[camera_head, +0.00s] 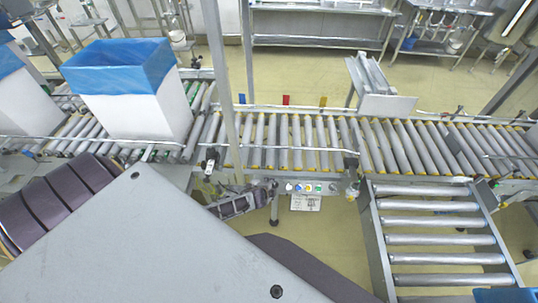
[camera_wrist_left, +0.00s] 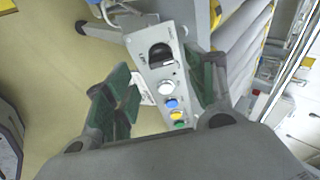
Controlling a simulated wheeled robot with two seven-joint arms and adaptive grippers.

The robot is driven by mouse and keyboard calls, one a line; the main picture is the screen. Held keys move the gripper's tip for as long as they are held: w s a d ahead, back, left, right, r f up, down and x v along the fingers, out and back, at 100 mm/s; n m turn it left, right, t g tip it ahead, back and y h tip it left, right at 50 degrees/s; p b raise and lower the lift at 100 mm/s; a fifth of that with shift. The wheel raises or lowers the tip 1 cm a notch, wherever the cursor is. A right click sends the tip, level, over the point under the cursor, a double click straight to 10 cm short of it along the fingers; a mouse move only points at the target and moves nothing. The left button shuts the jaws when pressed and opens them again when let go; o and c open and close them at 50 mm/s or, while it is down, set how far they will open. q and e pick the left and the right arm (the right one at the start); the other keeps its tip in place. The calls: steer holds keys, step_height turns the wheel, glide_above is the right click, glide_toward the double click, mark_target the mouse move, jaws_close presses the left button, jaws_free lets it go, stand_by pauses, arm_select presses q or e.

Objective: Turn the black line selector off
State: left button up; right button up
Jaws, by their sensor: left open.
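A grey control panel (camera_wrist_left: 148,68) shows in the left wrist view, tilted, with a black line selector (camera_wrist_left: 160,55) at its upper end. White (camera_wrist_left: 166,87), blue, yellow and green buttons follow below it in a row. The selector's setting is too small to read. My left gripper (camera_wrist_left: 160,78) is open and empty, its green-padded fingers on either side of the panel in the picture. Whether they touch it, I cannot tell. In the head view the panel (camera_head: 305,188) sits below the conveyor's near edge, and my left gripper (camera_head: 236,204) is to its left. My right gripper is not in view.
A roller conveyor (camera_head: 290,140) runs across, with a blue-lined white box (camera_head: 130,105) on its left part. A post (camera_head: 222,75) stands in front of the conveyor. A lower roller section (camera_head: 440,222) extends toward me at right. Bare floor shows below the panel.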

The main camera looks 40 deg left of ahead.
arm_select(q)
steer(key=shift+v, duration=1.3)
steer(key=s+a+f+n+g, duration=0.2)
steer(key=s+a+f+n, duration=0.15)
steer(key=s+f, duration=0.65)
steer(key=s+a+f+n+g, duration=0.2)
steer(key=s+a+f+n, duration=0.15)
steer(key=s+f, duration=0.65)
steer(key=s+d+f+n+g, duration=0.1)
steer(key=s+d+f, duration=0.2)
steer(key=s, duration=0.4)
steer(key=s+d+f+n+g+h+b, duration=0.1)
steer(key=s+d+f, duration=0.2)
steer(key=s+d, duration=0.3)
steer(key=s+d+f+n+g, duration=0.1)
steer(key=s+d+f, duration=0.2)
steer(key=s, duration=0.6)
steer(key=shift+s+d+f+h+b, duration=0.3)
steer(key=shift+d+f+h+b, duration=0.1)
steer(key=shift+d, duration=0.65)
